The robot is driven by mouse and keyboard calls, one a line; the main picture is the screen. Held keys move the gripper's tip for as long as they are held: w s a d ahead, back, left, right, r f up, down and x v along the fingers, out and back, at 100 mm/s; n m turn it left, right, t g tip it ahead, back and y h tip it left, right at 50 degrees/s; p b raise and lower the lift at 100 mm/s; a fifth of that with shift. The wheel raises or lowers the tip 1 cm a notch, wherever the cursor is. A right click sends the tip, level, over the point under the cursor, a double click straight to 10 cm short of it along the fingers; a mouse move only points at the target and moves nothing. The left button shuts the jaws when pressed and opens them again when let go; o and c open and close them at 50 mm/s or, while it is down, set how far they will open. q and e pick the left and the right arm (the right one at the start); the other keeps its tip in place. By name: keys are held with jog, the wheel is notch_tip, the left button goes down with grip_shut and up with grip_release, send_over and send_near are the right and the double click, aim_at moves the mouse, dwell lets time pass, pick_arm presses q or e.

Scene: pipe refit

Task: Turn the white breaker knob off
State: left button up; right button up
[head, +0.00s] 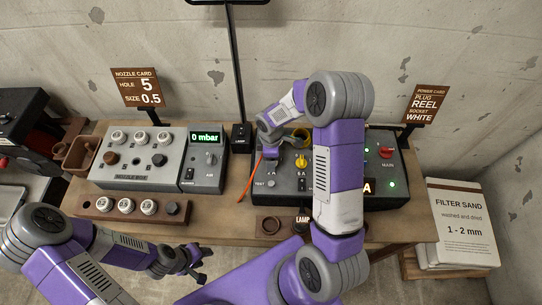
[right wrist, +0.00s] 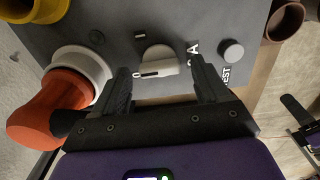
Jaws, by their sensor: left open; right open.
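The white breaker knob (right wrist: 160,62) sits on the grey panel between the two fingers of my right gripper (right wrist: 158,70) in the right wrist view. The fingers are open, one on each side of the knob; I cannot tell whether they touch it. In the head view my right gripper (head: 270,143) is over the left part of the dark power box (head: 343,197) and hides much of that area. My left gripper (head: 193,264) is open and empty in front of the table, low in the head view.
An orange plug (right wrist: 45,112) in a white socket is close beside one right finger. A round test button (right wrist: 231,51) is on the other side. A grey nozzle box (head: 135,173) and a pressure display (head: 207,138) stand left on the table (head: 232,222).

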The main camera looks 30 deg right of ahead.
notch_tip(320, 180, up, 8)
jog(key=shift+f+p, duration=0.2)
jog(key=shift+p, duration=0.1)
dwell(0.6)
